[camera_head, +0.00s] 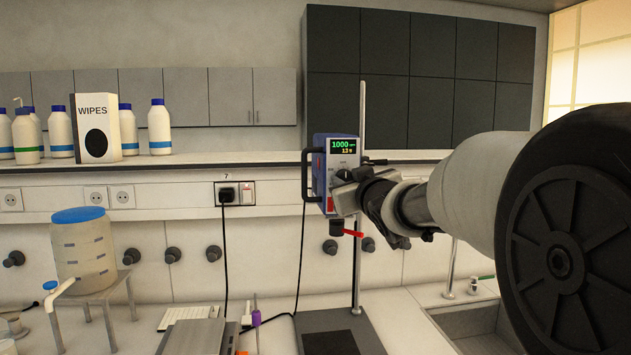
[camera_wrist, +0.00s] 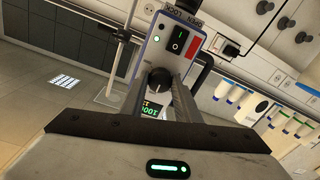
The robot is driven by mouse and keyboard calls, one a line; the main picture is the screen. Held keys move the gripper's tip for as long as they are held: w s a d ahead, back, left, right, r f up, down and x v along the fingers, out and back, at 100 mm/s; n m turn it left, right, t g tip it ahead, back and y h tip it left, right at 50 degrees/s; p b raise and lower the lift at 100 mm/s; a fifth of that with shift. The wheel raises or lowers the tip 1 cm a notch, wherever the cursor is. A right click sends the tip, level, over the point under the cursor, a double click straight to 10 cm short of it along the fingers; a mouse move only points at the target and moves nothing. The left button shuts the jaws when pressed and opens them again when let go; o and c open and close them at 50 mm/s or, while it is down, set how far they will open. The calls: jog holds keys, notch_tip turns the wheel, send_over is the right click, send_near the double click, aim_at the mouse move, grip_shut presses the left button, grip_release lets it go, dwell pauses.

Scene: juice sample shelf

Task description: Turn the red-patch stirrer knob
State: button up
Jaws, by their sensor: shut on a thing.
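The stirrer (camera_head: 319,175) is a blue and grey box on an upright metal rod, with a red patch (camera_head: 330,204) low on its front. Its lit green display (camera_head: 343,146) reads 1000, with a smaller line below. My gripper (camera_head: 346,187) reaches the stirrer's front from the right. In the wrist view, the dark round knob (camera_wrist: 158,79) sits between my two fingers, which are shut on it. The red patch (camera_wrist: 221,38) and a black rocker switch (camera_wrist: 177,41) also show there. In the head view, my fingers partly hide the knob.
A red-handled part (camera_head: 353,233) hangs just below my gripper. The stirrer's rod (camera_head: 359,250) rises behind it. A blue-lidded carboy (camera_head: 83,248) stands at the left, and a grey device (camera_head: 190,338) sits on the bench. Bottles and a wipes box (camera_head: 97,128) line the shelf above.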

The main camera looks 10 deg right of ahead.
jog(key=n+b, duration=0.1)
jog(key=n, duration=0.2)
jog(key=shift+b, duration=0.35)
jog(key=n+b, duration=0.1)
jog(key=n, duration=0.2)
jog(key=n+b, duration=0.1)
jog(key=n, duration=0.3)
jog(key=shift+b, duration=0.4)
jog(key=n+b, duration=0.1)
jog(key=n, duration=0.2)
jog(key=shift+r+n, duration=0.1)
jog(key=shift+n, duration=0.2)
jog(key=n+b, duration=0.1)
jog(key=n, duration=0.4)
jog(key=shift+h+b, duration=0.3)
jog(key=shift+b, duration=0.1)
jog(key=n+b, duration=0.1)
jog(key=n, duration=0.3)
jog(key=shift+a+r+n, duration=0.1)
jog(key=shift+n, duration=0.2)
